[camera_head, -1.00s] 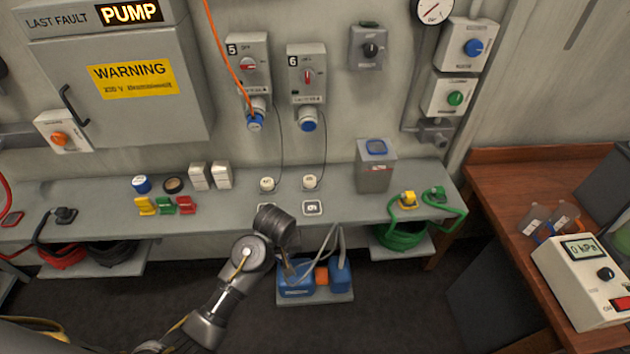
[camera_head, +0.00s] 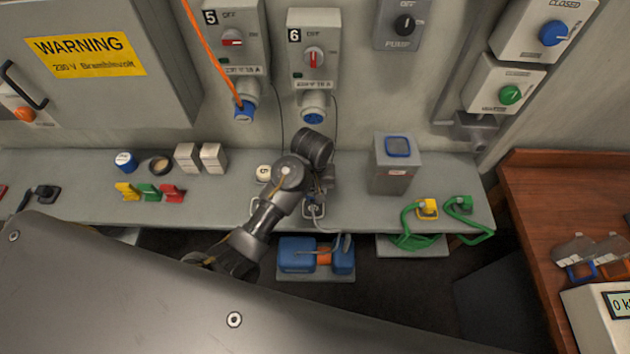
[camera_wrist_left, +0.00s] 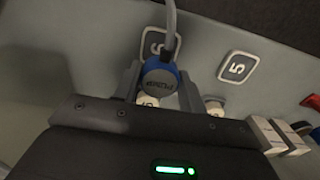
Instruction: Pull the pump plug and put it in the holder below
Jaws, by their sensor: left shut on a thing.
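My left gripper (camera_head: 316,190) is over the grey bench, below wall socket 6 (camera_head: 313,113). In the left wrist view, the left gripper (camera_wrist_left: 158,88) is shut on a round blue plug with a dark lettered face, the pump plug (camera_wrist_left: 160,76). A grey cable rises from the plug there. The square holder plate marked 6 (camera_wrist_left: 153,40) is right beside the plug; it also shows in the head view (camera_head: 314,212), partly covered by the cable. I cannot tell whether the plug touches the bench. The blue pump (camera_head: 298,254) stands on a low shelf. My right gripper is not in view.
Socket 5 (camera_head: 244,108) has an orange cable. A plate marked 5 (camera_wrist_left: 238,67) and pale caps (camera_wrist_left: 215,106) are near the gripper. A grey canister (camera_head: 394,170) stands right of it; green cables (camera_head: 410,240) lie farther right. Coloured clips (camera_head: 150,193) lie left.

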